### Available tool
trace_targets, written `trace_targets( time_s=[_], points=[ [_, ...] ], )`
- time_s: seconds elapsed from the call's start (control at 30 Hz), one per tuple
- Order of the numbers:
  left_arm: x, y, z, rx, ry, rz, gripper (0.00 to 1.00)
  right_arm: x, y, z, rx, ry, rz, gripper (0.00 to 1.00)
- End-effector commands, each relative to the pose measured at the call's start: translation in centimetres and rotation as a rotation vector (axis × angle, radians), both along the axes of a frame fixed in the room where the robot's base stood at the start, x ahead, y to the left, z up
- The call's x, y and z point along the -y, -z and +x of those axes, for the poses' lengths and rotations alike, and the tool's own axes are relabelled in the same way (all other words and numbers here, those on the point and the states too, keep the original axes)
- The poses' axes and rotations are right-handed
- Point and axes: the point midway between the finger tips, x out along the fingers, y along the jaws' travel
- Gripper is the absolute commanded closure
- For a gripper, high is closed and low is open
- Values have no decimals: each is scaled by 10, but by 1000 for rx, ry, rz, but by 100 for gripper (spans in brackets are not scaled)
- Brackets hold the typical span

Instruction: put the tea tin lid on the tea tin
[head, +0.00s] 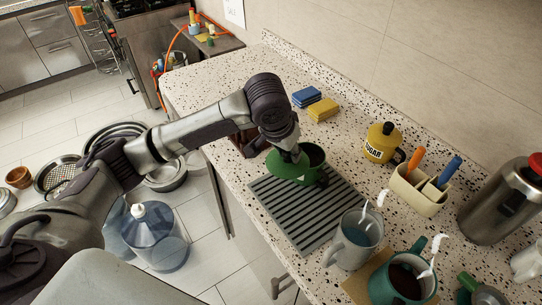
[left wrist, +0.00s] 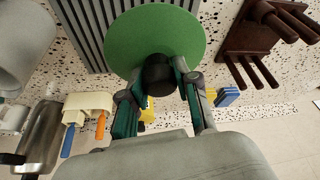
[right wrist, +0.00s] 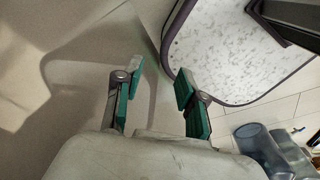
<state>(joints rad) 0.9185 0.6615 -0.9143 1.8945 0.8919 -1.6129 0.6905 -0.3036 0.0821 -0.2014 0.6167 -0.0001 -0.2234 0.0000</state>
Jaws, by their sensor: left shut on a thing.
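My left gripper (head: 292,157) is shut on the black knob (left wrist: 158,74) of a green round lid, the tea tin lid (left wrist: 150,35). In the head view the lid (head: 284,167) is over the grey ridged mat. A dark green round opening (head: 316,153) beside the gripper looks like the tea tin; most of it is hidden, and I cannot tell whether the lid touches it. In the left wrist view the lid covers whatever is beneath. My right gripper (right wrist: 160,78) is open and empty, away from the counter over the floor.
The ridged mat (head: 322,222) lies on the speckled counter. A yellow sugar tin (head: 381,143), a cream holder (head: 418,191), mugs (head: 352,240) and a steel flask (head: 500,207) stand to the right. Sponges (head: 322,109) lie behind. A brown rack (left wrist: 262,40) is close to the lid.

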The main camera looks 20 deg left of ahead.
Motion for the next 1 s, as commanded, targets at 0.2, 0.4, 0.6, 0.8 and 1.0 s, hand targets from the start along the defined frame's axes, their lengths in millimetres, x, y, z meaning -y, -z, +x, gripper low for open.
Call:
trace_targets(
  time_s=[0.2,0.4,0.6,0.8,1.0],
  points=[
    [17,-12,53,2,152,-2,100,1,-34,0,0,1,-1,60],
    [25,-14,89,9,266,0,100,1,-51,1,3,2,0,60],
    [27,-12,102,15,311,2,100,0,-55,6,11,2,1,60],
    [27,-11,103,16,314,2,100,0,-55,7,14,3,1,60],
    [26,-12,103,15,313,2,100,-2,-56,7,13,3,3,60]
  ],
)
